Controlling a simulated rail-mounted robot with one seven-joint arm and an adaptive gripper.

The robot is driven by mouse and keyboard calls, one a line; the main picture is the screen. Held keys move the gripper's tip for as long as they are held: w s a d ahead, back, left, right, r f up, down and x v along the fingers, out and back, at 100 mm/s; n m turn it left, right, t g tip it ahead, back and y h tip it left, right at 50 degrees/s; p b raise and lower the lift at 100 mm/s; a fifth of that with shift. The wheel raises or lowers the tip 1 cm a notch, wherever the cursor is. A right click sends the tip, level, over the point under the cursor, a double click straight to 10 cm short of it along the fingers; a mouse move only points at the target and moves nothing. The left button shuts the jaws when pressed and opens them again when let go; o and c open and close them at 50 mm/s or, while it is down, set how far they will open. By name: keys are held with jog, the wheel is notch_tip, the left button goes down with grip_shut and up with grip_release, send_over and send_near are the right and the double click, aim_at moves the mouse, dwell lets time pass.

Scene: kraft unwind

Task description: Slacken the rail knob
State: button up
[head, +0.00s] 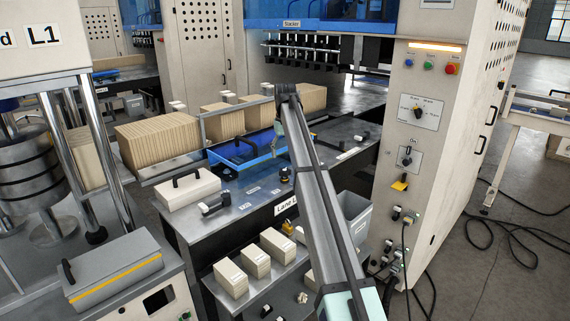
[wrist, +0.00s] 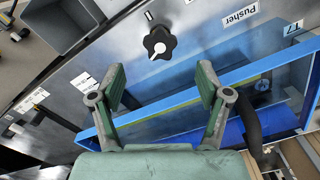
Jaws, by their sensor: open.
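A black lobed knob (wrist: 159,42) with a pale pointer mark stands on the dark metal deck in the wrist view, just beyond my fingertips. I take it to be the rail knob. A black knob (head: 285,174), probably the same one, shows beside my arm in the head view. My gripper (wrist: 161,84) is open and empty, its green-padded fingers apart. The knob lies ahead of the gap between them, not touching either finger. In the head view my gripper is mostly hidden behind my arm.
A blue frame (wrist: 181,100) crosses under my fingers. A grey bin (wrist: 62,28) is at the upper left of the wrist view. In the head view, a black lever (head: 215,205) and a cream block (head: 187,188) sit left on the deck, with stacked kraft packs (head: 158,142) behind.

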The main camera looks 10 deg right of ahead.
notch_tip(320, 180, up, 4)
jog(key=shift+f, duration=0.1)
dwell(0.4)
